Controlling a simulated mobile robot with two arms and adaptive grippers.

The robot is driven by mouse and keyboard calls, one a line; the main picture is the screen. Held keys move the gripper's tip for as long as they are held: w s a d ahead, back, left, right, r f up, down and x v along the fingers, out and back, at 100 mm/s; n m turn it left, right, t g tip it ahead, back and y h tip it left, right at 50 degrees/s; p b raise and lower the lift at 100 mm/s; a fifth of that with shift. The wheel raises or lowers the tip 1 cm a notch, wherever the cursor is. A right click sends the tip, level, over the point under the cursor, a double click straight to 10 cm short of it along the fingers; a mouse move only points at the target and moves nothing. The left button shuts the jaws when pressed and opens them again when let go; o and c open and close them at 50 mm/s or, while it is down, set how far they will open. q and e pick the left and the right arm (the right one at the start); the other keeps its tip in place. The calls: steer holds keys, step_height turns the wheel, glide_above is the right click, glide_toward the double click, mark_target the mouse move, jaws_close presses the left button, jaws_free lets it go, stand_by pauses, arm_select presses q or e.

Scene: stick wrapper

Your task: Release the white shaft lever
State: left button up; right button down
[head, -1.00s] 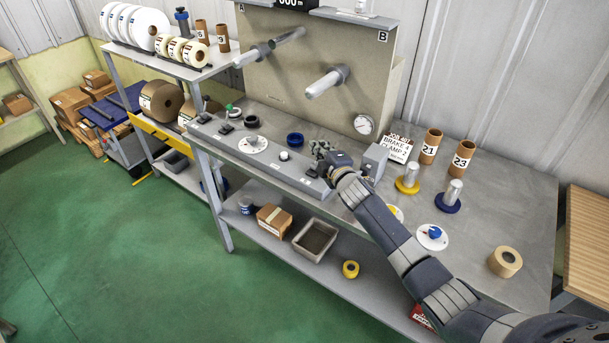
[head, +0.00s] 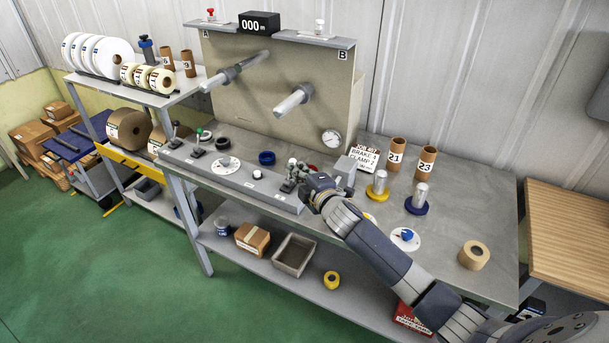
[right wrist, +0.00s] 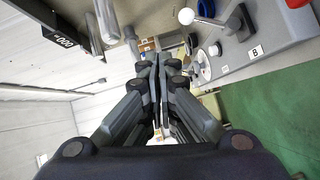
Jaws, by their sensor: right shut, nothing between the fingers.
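A lever with a white ball knob (head: 292,162) stands near the right end of the grey control strip on the bench. It also shows in the right wrist view (right wrist: 186,15), beside a label B. Another white-topped lever (head: 319,25) stands on the shelf above panel mark B. My right gripper (right wrist: 155,78) is shut and empty. In the head view it is just right of the bench lever, close to it; I cannot tell whether they touch. A red knob (right wrist: 297,3) is beside the white one. My left gripper is not in view.
The grey control strip (head: 230,178) also carries a dial and other levers at its left. Two bare shafts (head: 293,102) stick out of the panel. Tubes 21 and 23 (head: 426,163) and a tape roll (head: 474,255) stand to the right.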

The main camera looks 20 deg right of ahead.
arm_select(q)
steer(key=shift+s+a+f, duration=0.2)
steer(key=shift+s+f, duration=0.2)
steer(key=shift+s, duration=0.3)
arm_select(e)
steer(key=s, duration=0.2)
steer(key=s+r, duration=0.1)
steer(key=shift+s+d+r, duration=0.15)
steer(key=shift+s+r, duration=0.05)
steer(key=shift+s, duration=0.2)
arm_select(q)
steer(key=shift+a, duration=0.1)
